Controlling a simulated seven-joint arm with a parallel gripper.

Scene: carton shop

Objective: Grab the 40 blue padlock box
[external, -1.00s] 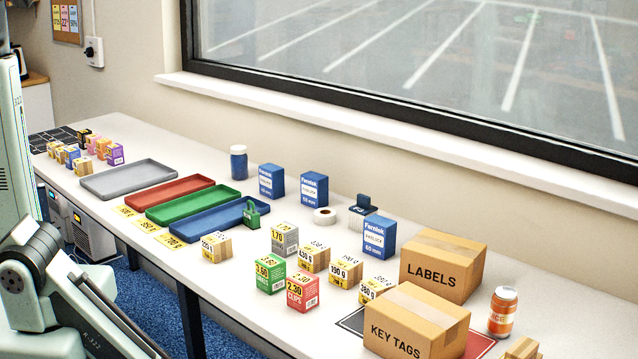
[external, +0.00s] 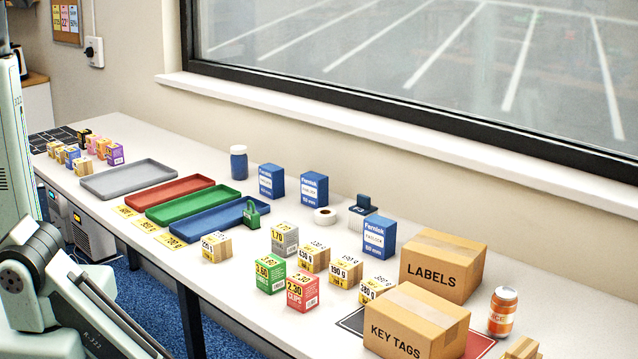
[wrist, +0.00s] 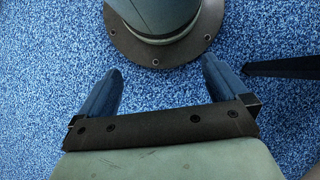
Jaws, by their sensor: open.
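Three blue Fernlok padlock boxes stand upright on the white counter in the external view: a left one (external: 272,181), a middle one (external: 314,189) and a right one (external: 379,238). Their size print is small. The right one seems to read 60 mm, the middle one perhaps 50 mm, and the left one is too blurred to tell. My gripper (wrist: 162,72) shows in the wrist view, open and empty, pointing down over blue carpet and my own base. It is away from the counter and out of the external view.
Cartons marked LABELS (external: 440,268) and KEY TAGS (external: 415,325) stand right of the boxes, with an orange-labelled jar (external: 503,312). Several small priced boxes, a tape roll (external: 324,215) and a blue jar (external: 239,163) are nearby. A blue tray (external: 205,224) and other trays lie left.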

